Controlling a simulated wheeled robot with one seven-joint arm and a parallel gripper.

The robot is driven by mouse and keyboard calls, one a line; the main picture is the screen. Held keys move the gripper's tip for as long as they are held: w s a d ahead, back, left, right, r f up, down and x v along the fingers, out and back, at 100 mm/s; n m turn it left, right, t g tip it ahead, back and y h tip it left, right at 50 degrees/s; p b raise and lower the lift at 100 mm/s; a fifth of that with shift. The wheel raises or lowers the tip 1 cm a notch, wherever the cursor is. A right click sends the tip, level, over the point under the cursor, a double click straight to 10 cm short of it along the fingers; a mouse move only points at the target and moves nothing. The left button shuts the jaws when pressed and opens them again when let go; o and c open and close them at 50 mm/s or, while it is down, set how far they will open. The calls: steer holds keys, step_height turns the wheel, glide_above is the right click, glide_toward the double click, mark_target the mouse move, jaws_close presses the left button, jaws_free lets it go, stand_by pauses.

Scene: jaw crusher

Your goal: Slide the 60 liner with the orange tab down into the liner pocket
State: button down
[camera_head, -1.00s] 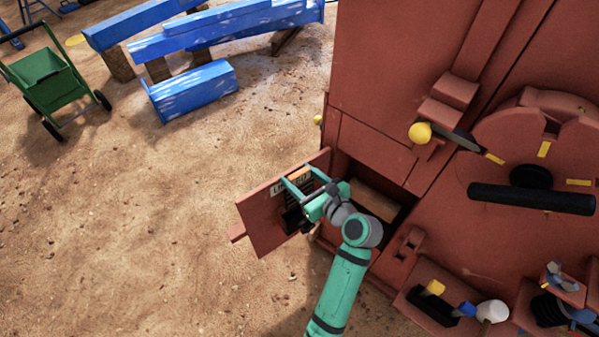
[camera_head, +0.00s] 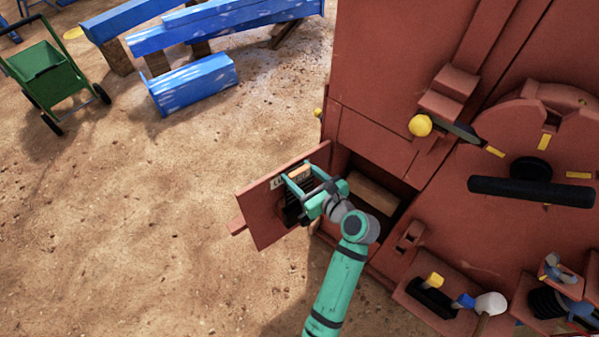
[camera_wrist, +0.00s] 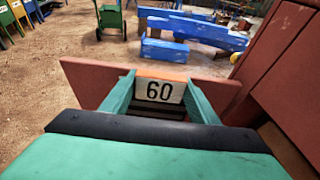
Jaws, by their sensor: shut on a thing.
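The 60 liner shows in the wrist view as a white plate marked 60 (camera_wrist: 159,90) with an orange tab (camera_wrist: 162,75) along its top. It sits between the two green fingers of my gripper (camera_wrist: 160,97), which is shut on it. In the head view my gripper (camera_head: 308,183) is in front of the open reddish door (camera_head: 262,222), with the orange tab (camera_head: 299,172) between its fingers. The liner's lower part and the pocket are mostly hidden by my gripper, so I cannot tell how deep the liner sits.
The red crusher body (camera_head: 372,145) stands at the right, with an open compartment (camera_head: 375,195) beside the door. A tool holder (camera_head: 432,300) is at the lower right. Blue beams (camera_head: 195,85) and a green cart (camera_head: 45,75) stand farther off on open sandy ground.

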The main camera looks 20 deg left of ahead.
steer(key=shift+f, duration=7.55)
steer(key=c, duration=0.6)
jaws_free()
steer(key=shift+f, duration=0.1)
